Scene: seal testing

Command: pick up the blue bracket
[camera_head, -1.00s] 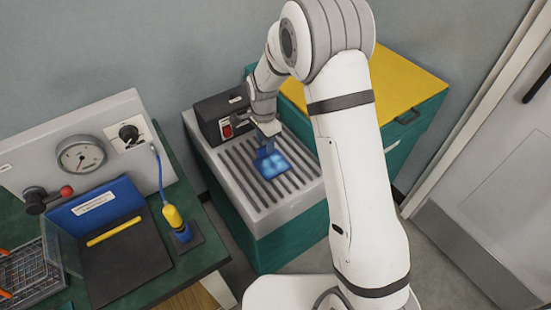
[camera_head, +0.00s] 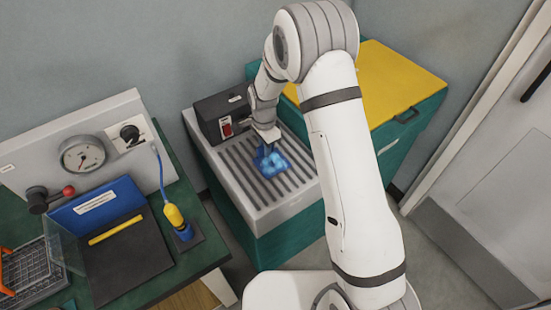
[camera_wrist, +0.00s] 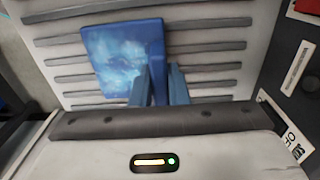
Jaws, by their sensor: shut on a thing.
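The blue bracket (camera_head: 270,165) is at the slatted top of the grey and green bench unit (camera_head: 245,205). In the wrist view the bracket (camera_wrist: 122,58) shows a flat, mottled blue plate and an upright part between my fingers. My gripper (camera_head: 266,146) reaches down over it from behind. In the wrist view its two fingers (camera_wrist: 160,85) are closed on the bracket's upright part, near the plate's lower right edge. I cannot tell whether the bracket touches the slats or is just clear of them.
A black box with a red switch (camera_head: 222,120) stands at the unit's back left corner. A yellow-topped green cabinet (camera_head: 400,80) is to the right. The left bench holds a gauge panel (camera_head: 85,150) and a yellow and blue tool (camera_head: 176,220). Slats around the bracket are clear.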

